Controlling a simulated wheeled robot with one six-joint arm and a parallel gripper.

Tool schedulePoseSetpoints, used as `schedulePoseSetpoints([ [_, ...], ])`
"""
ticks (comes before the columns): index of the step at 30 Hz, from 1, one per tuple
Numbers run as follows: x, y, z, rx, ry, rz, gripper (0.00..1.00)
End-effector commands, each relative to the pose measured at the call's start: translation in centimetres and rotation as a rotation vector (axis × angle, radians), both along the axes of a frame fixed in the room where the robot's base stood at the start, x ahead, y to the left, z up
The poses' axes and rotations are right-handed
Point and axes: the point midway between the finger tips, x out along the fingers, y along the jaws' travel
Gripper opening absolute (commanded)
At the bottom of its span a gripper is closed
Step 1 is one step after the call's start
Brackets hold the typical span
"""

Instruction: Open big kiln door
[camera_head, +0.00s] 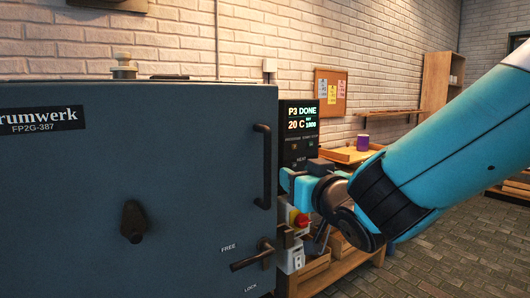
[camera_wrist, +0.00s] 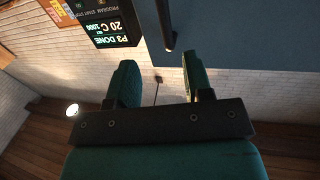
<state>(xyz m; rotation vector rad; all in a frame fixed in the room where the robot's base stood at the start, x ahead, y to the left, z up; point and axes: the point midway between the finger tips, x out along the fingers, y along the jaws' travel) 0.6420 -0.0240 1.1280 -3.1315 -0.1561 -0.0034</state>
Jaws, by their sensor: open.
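The big kiln's dark blue-grey door (camera_head: 190,190) fills the left of the head view and looks shut. A vertical black handle (camera_head: 262,166) is on its right side; what looks like the same handle shows in the wrist view (camera_wrist: 166,25). Below it a dark lever (camera_head: 253,257) lies nearly level between the words FREE and LOCK; I cannot tell which one it is set to. My gripper (camera_wrist: 158,62) is open, with nothing between its fingers. In the head view it is just right of the handle, apart from it, its fingertips partly hidden.
A control panel (camera_head: 299,125) reading P3 DONE and 20 C stands right behind my gripper. A red stop button (camera_head: 300,219) is below it. A wooden table with a purple cup (camera_head: 363,142) stands farther right. The brick floor (camera_head: 440,255) at right is clear.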

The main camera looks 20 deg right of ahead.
Motion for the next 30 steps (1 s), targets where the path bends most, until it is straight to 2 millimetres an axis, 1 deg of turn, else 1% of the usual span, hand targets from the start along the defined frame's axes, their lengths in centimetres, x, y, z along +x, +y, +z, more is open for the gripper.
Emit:
schedulePoseSetpoints([
  [1,0.4,0.1,0.7,-0.004,0.008,0.0,0.46],
  [8,1.6,0.6,0.7,-0.013,0.009,0.024,0.46],
  [9,2.7,0.6,0.6,-0.01,0.006,0.018,0.46],
  [21,11.0,1.5,0.7,-0.007,0.003,0.016,0.46],
  [24,12.9,1.7,0.6,-0.006,0.003,0.017,0.46],
  [27,14.3,1.9,0.3,-0.007,0.002,0.017,0.46],
  [30,15.2,2.1,0.2,-0.007,0.003,0.017,0.46],
])
